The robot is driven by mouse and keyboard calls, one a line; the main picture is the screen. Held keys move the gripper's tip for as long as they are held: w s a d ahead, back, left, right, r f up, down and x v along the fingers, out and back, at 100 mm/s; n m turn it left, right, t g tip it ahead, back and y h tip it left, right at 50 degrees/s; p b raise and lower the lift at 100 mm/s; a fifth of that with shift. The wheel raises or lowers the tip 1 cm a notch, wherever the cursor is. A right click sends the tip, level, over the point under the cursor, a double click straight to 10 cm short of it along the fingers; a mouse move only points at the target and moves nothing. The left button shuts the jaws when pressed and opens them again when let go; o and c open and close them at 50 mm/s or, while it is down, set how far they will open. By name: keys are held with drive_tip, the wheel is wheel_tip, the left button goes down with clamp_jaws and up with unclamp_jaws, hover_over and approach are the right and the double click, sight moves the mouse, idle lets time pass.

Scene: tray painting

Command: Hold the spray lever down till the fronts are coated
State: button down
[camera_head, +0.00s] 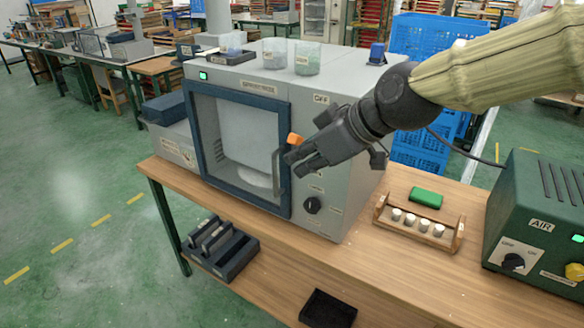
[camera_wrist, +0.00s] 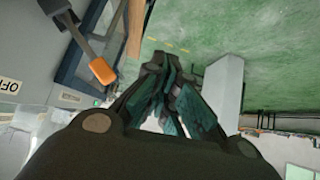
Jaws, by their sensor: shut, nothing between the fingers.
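The spray lever has an orange tip (camera_head: 294,139) and stands out from the front of the grey booth (camera_head: 335,130), beside its blue-framed door (camera_head: 240,90). In the wrist view the orange tip (camera_wrist: 102,70) and its grey shaft (camera_wrist: 76,37) are left of my fingers. My gripper (camera_head: 292,163) is shut and empty, just below the orange tip in the head view. In the wrist view my fingers (camera_wrist: 165,68) appear apart from the lever. Through the window a pale disc (camera_head: 255,178) shows at the booth's bottom. I cannot make out any fronts or coating inside.
A knob (camera_head: 312,204) sits low on the booth front. Right of it are a wooden rack (camera_head: 440,240) of white jars, a green block (camera_head: 426,195) and a green AIR unit (camera_head: 545,215).

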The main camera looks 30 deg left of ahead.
drive_tip(key=v, duration=0.2)
drive_tip(key=shift+s+d+r, duration=0.25)
drive_tip(key=shift+s+d, duration=0.05)
drive_tip(key=shift+s, duration=0.1)
drive_tip(key=w+d+f+m, duration=0.2)
drive_tip(key=d+f+m, duration=0.1)
drive_tip(key=f, duration=0.6)
drive_tip(key=w+d+f+m, duration=0.2)
drive_tip(key=f, duration=0.8)
drive_tip(key=s+d+f+m+h, duration=0.25)
drive_tip(key=d+f, duration=0.25)
drive_tip(key=f, duration=0.6)
drive_tip(key=s+d+f+m+h, duration=0.1)
drive_tip(key=d+f+m, duration=0.2)
drive_tip(key=d+f, duration=0.5)
drive_tip(key=s+d+f+m+g+h, duration=0.1)
drive_tip(key=s+d+f+m+h, duration=0.4)
drive_tip(key=s+d+f, duration=1.6)
drive_tip(key=d+f+m, duration=0.2)
drive_tip(key=d, duration=0.1)
drive_tip(key=shift+f, duration=0.25)
